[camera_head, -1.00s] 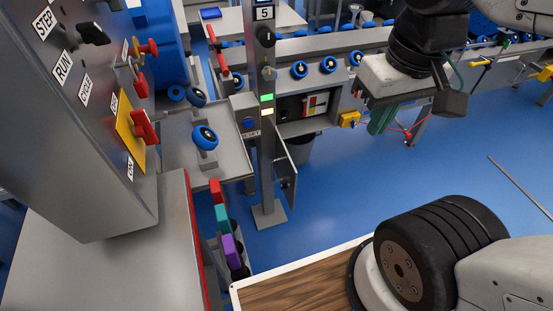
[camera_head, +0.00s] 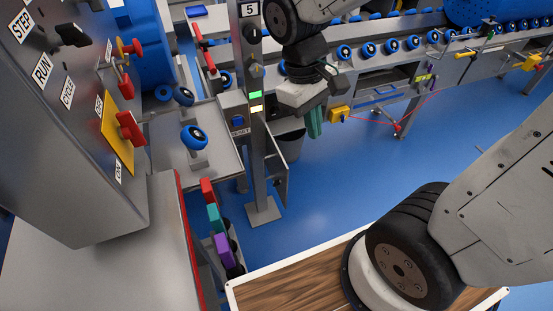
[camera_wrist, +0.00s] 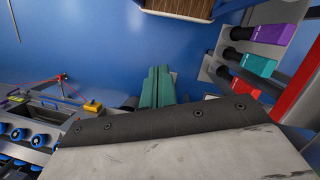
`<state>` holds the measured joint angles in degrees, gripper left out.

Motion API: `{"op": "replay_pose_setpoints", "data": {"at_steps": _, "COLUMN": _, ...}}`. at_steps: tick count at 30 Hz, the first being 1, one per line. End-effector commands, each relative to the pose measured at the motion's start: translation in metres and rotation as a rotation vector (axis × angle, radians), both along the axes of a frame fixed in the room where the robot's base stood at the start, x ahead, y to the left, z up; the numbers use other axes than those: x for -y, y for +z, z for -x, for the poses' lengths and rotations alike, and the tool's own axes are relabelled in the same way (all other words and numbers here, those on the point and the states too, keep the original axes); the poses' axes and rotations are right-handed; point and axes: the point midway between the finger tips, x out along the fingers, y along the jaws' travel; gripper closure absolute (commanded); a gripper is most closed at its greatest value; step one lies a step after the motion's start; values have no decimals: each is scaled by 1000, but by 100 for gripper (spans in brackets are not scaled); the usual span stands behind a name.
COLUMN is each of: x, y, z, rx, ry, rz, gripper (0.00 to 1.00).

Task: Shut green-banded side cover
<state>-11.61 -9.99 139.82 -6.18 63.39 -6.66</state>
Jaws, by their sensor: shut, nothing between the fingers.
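My gripper (camera_head: 315,122) has green fingers that are closed together with nothing between them; the fingers also show in the wrist view (camera_wrist: 157,88). It hangs in the air below the conveyor, right of the grey post. A grey hinged cover (camera_head: 281,178) stands swung open beside the post, left of and below my gripper, and apart from it. I cannot make out a green band on it. The housing opening behind is mostly hidden by my wrist and gripper.
The grey post (camera_head: 261,165) with lit green and pale lamps stands left of the cover. A yellow box (camera_head: 339,114) with a red cord sits right of my gripper. Red, teal and purple handles (camera_head: 222,247) are at lower left. Blue floor at right is open.

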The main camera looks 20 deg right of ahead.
Motion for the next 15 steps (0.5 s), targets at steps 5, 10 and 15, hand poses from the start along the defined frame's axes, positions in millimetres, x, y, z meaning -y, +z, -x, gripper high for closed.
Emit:
{"op": "replay_pose_setpoints", "data": {"at_steps": 5, "x": -20, "y": -55, "z": -42, "rx": -78, "ry": 247, "rz": 26, "gripper": 100}}
{"op": "replay_pose_setpoints", "data": {"at_steps": 10, "x": -41, "y": -115, "z": -78, "rx": -125, "ry": 524, "rz": 27, "gripper": 100}}
{"op": "replay_pose_setpoints", "data": {"at_steps": 15, "x": -61, "y": -167, "z": -110, "rx": -140, "ry": 800, "rz": 6, "gripper": 100}}
